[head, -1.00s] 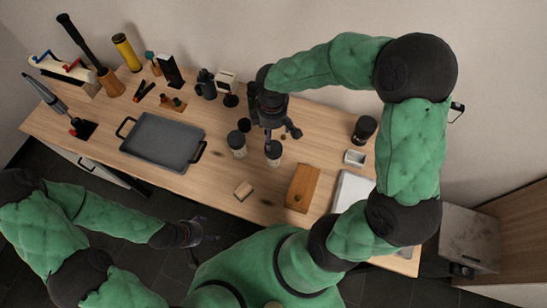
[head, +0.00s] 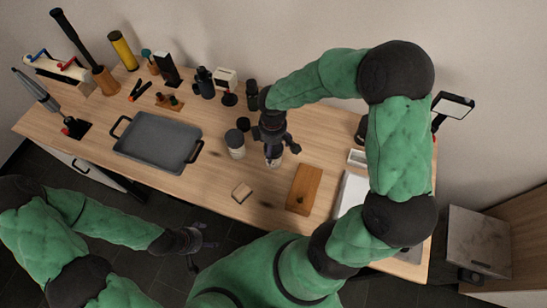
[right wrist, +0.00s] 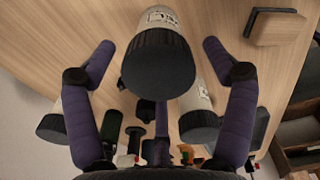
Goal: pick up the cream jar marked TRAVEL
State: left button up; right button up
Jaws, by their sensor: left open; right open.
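A cream jar with a dark lid (head: 275,160) stands on the table under my right gripper (head: 276,147), mostly hidden by it. In the right wrist view this jar (right wrist: 158,62) shows its ribbed lid between the two spread fingers (right wrist: 158,48), with a gap on both sides. Its label is partly seen and too small to read. A second similar jar (head: 236,142) stands just left of it, and it seems to be the jar behind in the right wrist view (right wrist: 198,100). My left gripper (head: 196,240) is open and empty, low in front of the table.
A dark-lidded container (head: 243,124) stands behind the second jar. A grey tray (head: 158,138) lies to the left. Several tools and bottles line the back edge.

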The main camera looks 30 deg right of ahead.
notch_tip(320, 180, down, 4)
jog(key=shift+s+d+f+b, duration=0.1)
jog(key=shift+f+b, duration=0.1)
jog(key=shift+b, duration=0.55)
jog(key=shift+r, duration=0.1)
jog(key=c, duration=1.2)
jog(key=shift+r, duration=0.1)
